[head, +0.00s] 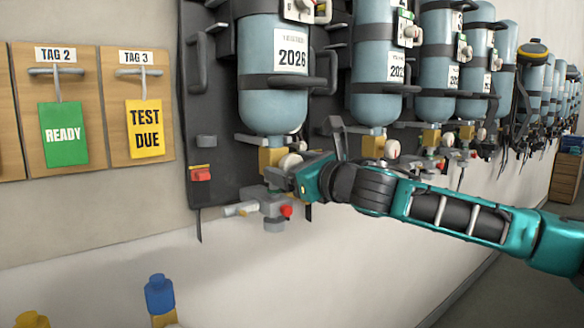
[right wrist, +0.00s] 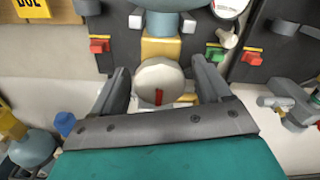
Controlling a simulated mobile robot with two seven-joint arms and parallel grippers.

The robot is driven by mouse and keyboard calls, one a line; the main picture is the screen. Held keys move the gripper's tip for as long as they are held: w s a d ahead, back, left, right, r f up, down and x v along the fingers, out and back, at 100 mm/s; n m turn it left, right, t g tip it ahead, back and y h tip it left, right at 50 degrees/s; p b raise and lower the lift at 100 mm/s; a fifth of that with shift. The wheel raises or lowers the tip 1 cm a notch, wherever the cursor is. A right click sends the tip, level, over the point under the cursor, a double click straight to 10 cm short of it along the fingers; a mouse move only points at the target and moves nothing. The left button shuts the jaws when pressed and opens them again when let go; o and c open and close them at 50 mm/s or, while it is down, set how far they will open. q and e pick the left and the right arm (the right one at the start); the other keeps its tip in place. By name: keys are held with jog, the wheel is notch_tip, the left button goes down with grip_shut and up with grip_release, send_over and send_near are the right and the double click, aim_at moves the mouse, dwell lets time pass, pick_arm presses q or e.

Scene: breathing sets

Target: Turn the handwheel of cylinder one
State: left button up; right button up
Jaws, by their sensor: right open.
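The nearest blue cylinder (head: 273,60), labelled 2026, hangs valve-down on a dark backplate. No cylinder number is readable. Its pale round handwheel (head: 290,162) sits beside the brass valve block (head: 271,158), partly covered by my right gripper (head: 304,165). In the right wrist view the handwheel (right wrist: 157,72) faces me with a red mark low on its face. My right gripper (right wrist: 160,76) is open, with one finger on each side of the handwheel. I see no clear contact; the fingers look apart from its rim. My left gripper is not in view.
A regulator with a red knob (head: 286,211) hangs just below the gripper. More cylinders (head: 376,60) line the wall to the right. Tag boards (head: 52,105) hang at the left. A blue-capped object (head: 159,293) stands low in front. The wall below the sets is clear.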

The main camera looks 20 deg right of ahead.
jog(key=shift+c, duration=0.2)
jog(key=c, duration=1)
jog(key=shift+m, duration=0.4)
